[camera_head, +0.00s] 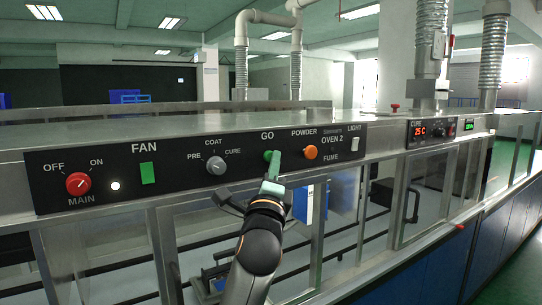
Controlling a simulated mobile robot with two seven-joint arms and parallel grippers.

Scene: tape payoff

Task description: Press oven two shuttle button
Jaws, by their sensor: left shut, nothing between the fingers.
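The black control panel (119,183) of the oven, marked OVEN 2, runs along the front of the metal housing. A green button (267,155) sits under the GO label in its right half. My left gripper (273,166) is shut and empty, with its fingertips pointing up at the green button. My right gripper is not in view.
Close by on the panel are an orange POWDER button (311,152), a grey COAT knob (216,165), a green FAN switch (148,173), a red MAIN knob (78,183) and a white LIGHT switch (355,144). Glass panes and metal frames lie below.

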